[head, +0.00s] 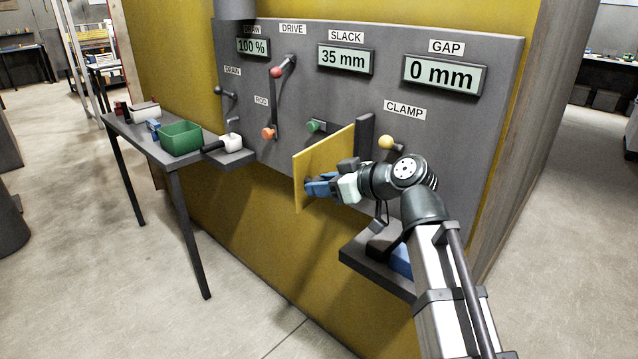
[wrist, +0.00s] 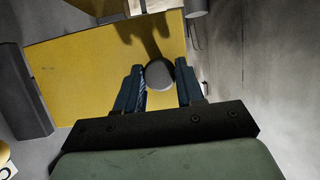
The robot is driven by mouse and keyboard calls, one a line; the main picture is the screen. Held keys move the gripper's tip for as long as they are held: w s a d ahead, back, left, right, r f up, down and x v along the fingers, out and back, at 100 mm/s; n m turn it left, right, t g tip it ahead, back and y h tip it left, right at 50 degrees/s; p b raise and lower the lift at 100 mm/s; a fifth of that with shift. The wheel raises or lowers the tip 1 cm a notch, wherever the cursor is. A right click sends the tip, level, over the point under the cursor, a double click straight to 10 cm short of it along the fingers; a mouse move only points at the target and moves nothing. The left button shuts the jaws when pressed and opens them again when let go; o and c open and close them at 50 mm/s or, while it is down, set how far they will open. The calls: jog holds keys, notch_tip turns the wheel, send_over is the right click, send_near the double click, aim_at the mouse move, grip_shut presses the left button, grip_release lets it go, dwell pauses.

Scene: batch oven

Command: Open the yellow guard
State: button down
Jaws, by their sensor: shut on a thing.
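The yellow guard (head: 324,158) is a flat plate at a dark upright post (head: 364,140) on the grey panel. It stands out from the panel at an angle, with its free edge to the left. My gripper (head: 312,188) is at the guard's face, low and near the free edge. In the wrist view the yellow guard (wrist: 85,75) fills much of the picture. A round grey knob (wrist: 159,73) on it sits between the blue fingers of my gripper (wrist: 158,84), which is shut on it. The fingers hide the knob in the head view.
A green knob (head: 315,126) shows above the guard, and a yellow clamp knob (head: 387,142) is close to my wrist. A dark shelf (head: 352,262) is below my arm. A side table (head: 140,142) with a green bin (head: 181,138) stands at left.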

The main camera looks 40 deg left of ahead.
jog(key=c, duration=0.7)
grip_release()
jog(key=v, duration=1.3)
jog(key=shift+d+r, duration=0.15)
jog(key=shift+d, duration=0.25)
